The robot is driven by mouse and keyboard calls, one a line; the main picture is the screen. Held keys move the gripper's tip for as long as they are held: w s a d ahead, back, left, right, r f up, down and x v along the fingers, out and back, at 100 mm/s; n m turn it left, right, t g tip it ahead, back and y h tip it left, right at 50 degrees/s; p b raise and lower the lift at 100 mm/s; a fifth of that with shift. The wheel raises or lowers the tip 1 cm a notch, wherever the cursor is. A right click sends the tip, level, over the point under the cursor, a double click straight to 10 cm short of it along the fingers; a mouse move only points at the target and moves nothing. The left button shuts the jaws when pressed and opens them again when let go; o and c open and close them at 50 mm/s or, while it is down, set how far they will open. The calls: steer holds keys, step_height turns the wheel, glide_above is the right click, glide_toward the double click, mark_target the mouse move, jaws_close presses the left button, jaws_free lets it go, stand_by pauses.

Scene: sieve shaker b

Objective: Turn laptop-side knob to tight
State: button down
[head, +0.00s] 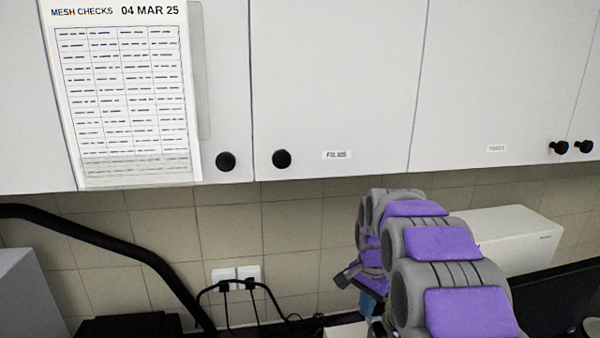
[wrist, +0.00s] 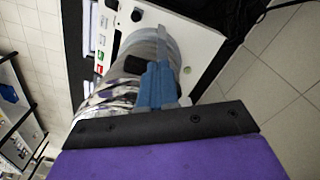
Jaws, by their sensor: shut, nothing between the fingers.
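In the wrist view my gripper (wrist: 157,82) has its blue fingers shut with nothing between them. They lie in front of a shiny, rounded grey metal body (wrist: 140,50), which looks like the sieve stack; I cannot tell whether they touch it. A white machine panel (wrist: 188,25) stands beyond it, with a red button (wrist: 98,69), a green button (wrist: 100,54) and a dark round part (wrist: 136,15). I cannot tell which part is the laptop-side knob. In the head view my purple and grey arm hides much of the lower right.
White wall cabinets (head: 330,80) with black knobs hang above a tiled wall. Sockets (head: 236,275) with black cables are below. A white box (head: 510,235) and a dark flat panel (head: 555,300) stand at right. Open floor (wrist: 285,90) shows in the wrist view.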

steer(key=shift+s+d+r, duration=0.15)
steer(key=shift+s+d, duration=0.05)
steer(key=shift+d, duration=0.45)
steer(key=shift+s+d+r, duration=0.1)
steer(key=shift+s+d, duration=0.1)
steer(key=shift+d, duration=0.4)
steer(key=shift+w+a, duration=0.35)
steer(key=shift+a, duration=0.2)
steer(key=shift+w+a+p, duration=0.3)
steer(key=shift+w+a, duration=0.3)
steer(key=shift+w, duration=0.05)
steer(key=shift+a, duration=0.1)
